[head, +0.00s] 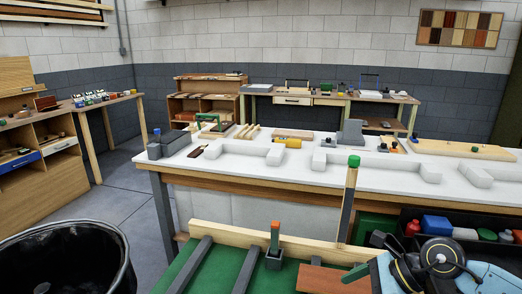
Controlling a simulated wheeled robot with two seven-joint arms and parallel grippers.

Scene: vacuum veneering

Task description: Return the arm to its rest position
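Neither of my grippers can be made out in the head view. The white-topped workbench (300,176) stands ahead. On it lie two pale, angular block-like shapes, a left one (240,149) and a right one (375,163). A grey block-shaped device (352,134) stands behind them, and a dark grey box (168,145) sits at the bench's left end.
A black bin (70,255) stands at the lower left. A green-topped surface with a wooden rail (300,246) and an upright post (347,205) is close in front. A black tray (402,224) holds bottles at the right. Grey floor (115,205) is open at the left.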

